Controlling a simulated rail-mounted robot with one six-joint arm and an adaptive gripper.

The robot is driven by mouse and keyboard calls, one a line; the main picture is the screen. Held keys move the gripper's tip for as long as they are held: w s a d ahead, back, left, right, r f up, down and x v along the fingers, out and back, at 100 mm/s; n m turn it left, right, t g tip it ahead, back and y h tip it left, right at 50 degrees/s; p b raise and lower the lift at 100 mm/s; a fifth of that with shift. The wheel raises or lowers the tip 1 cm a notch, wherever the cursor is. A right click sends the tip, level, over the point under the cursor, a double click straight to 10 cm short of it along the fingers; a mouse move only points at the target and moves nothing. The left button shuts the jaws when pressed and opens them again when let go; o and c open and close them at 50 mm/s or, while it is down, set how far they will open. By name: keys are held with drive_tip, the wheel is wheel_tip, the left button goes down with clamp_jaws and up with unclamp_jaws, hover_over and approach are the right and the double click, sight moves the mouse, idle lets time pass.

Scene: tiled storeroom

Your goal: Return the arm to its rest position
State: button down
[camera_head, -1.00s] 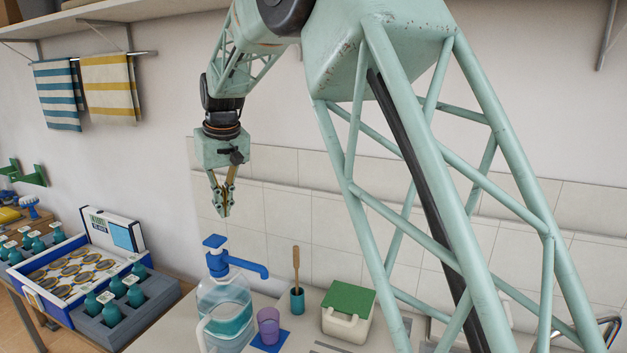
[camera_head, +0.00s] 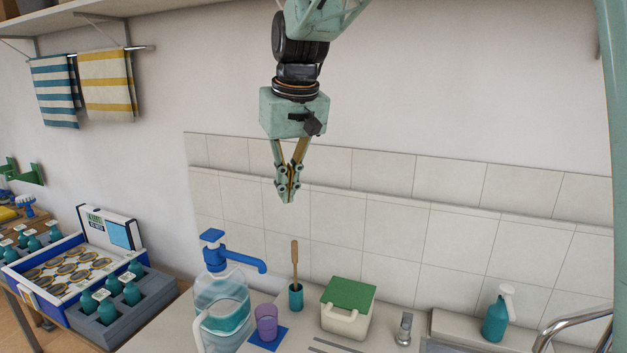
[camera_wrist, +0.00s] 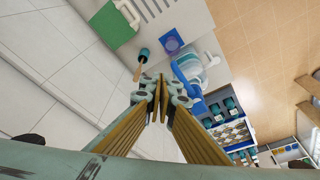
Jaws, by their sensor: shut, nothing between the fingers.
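My gripper (camera_head: 287,196) hangs fingers-down in the air in front of the tiled wall, at the middle of the head view. It is shut and empty. It is well above the counter, over the area of the blue-topped jug and the teal cup. In the wrist view my gripper (camera_wrist: 158,84) has its fingertips together, with nothing between them. My arm rises from it to the top edge of the head view.
Below stand a jug with a blue pump (camera_head: 222,305), a purple cup (camera_head: 266,322), a teal cup with a wooden-handled tool (camera_head: 296,297) and a green-lidded container (camera_head: 347,310). A soap bottle (camera_head: 496,318) stands right. Towels (camera_head: 108,85) hang left. Air around my gripper is clear.

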drive_tip(key=s+d+m+b, duration=0.2)
drive_tip(key=s+d+b, duration=0.2)
drive_tip(key=s+d, duration=1.5)
drive_tip(key=s+d+f+m+b, duration=0.1)
drive_tip(key=s+f, duration=0.3)
drive_tip(key=s, duration=0.4)
drive_tip(key=s+d+f+m+h+b, duration=0.1)
drive_tip(key=s+d+f, duration=0.2)
drive_tip(key=s, duration=0.5)
drive_tip(key=s+d+f+m+t+b, duration=0.1)
drive_tip(key=s+d+f, duration=0.3)
drive_tip(key=s, duration=0.5)
drive_tip(key=shift+f+b, duration=0.35)
drive_tip(key=shift+b, duration=0.05)
